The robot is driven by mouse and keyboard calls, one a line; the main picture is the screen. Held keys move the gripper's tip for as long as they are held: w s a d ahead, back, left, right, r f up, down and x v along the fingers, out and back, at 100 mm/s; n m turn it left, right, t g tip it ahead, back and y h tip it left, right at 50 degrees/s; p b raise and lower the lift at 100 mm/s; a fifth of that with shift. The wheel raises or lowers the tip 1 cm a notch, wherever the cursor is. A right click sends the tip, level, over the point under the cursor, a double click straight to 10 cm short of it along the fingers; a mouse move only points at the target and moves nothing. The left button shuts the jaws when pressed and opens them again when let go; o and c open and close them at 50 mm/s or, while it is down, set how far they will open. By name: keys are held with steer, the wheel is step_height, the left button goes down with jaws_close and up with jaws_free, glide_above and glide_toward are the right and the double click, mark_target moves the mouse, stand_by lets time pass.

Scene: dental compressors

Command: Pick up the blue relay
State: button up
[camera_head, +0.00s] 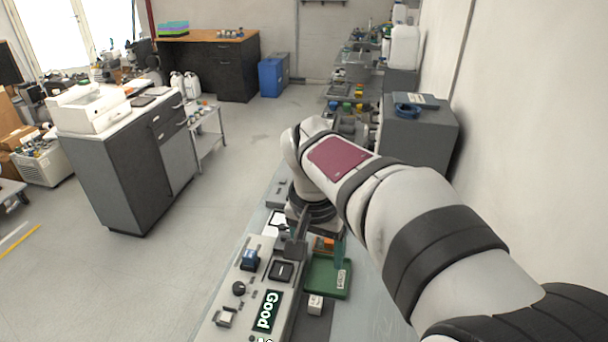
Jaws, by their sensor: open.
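The panel carries a display reading "Good" (265,311), a black knob (238,288) and a dark square socket (281,270). A grey cabinet (417,135) stands at the right wall. Open floor lies to the left.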

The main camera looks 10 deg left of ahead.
steer(key=w+a+f+n+t, duration=0.1)
steer(key=w+a, duration=0.1)
steer(key=a, duration=0.3)
steer(key=w+a+f, duration=0.1)
steer(key=w+a, duration=0.2)
steer(key=a, duration=0.1)
steer(key=n+t, duration=0.1)
glide_toward(248, 255)
steer(key=x, duration=0.9)
steer(key=shift+w+f, duration=0.15)
steer(key=shift+f, duration=0.15)
jaws_close()
